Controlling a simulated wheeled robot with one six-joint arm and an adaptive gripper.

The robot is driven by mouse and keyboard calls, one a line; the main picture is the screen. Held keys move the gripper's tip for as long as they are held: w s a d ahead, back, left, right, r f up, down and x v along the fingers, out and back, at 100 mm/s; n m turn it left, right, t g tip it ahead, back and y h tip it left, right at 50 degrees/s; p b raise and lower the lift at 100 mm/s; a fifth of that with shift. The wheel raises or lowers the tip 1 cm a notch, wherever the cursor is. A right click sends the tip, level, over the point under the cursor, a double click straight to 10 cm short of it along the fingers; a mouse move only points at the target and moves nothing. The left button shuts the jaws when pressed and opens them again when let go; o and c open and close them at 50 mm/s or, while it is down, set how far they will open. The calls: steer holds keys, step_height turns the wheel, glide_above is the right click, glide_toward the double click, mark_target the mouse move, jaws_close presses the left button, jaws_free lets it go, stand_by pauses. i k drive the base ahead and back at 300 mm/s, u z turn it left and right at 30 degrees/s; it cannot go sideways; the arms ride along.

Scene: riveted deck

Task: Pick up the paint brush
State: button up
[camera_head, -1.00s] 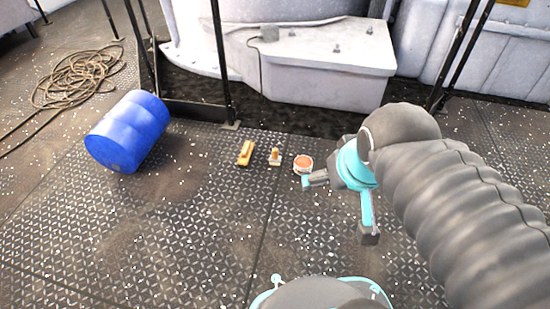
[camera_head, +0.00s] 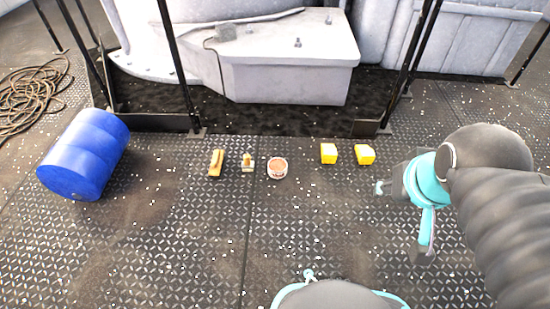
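Two small brownish objects lie on the deck left of centre. One is a short piece with an orange-brown top and a pale base (camera_head: 248,163), which looks most like the paint brush, though it is too small to be sure. The other is a longer tan-yellow piece (camera_head: 216,162) just left of it. My gripper (camera_head: 404,218) is at the right, its fingers spread wide and nothing between them. It is well to the right of both pieces and touches neither.
A round tin with an orange-brown top (camera_head: 278,168) stands right of the small pieces. Two yellow blocks (camera_head: 328,153) (camera_head: 365,155) sit farther right. A blue barrel (camera_head: 84,155) lies at left, near coiled rope (camera_head: 30,95). Black posts and a grey housing (camera_head: 290,75) stand behind. The front deck is open.

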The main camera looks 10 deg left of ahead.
mark_target(246, 166)
steer(key=z, duration=0.05)
steer(key=i, duration=1)
steer(key=u, duration=0.9)
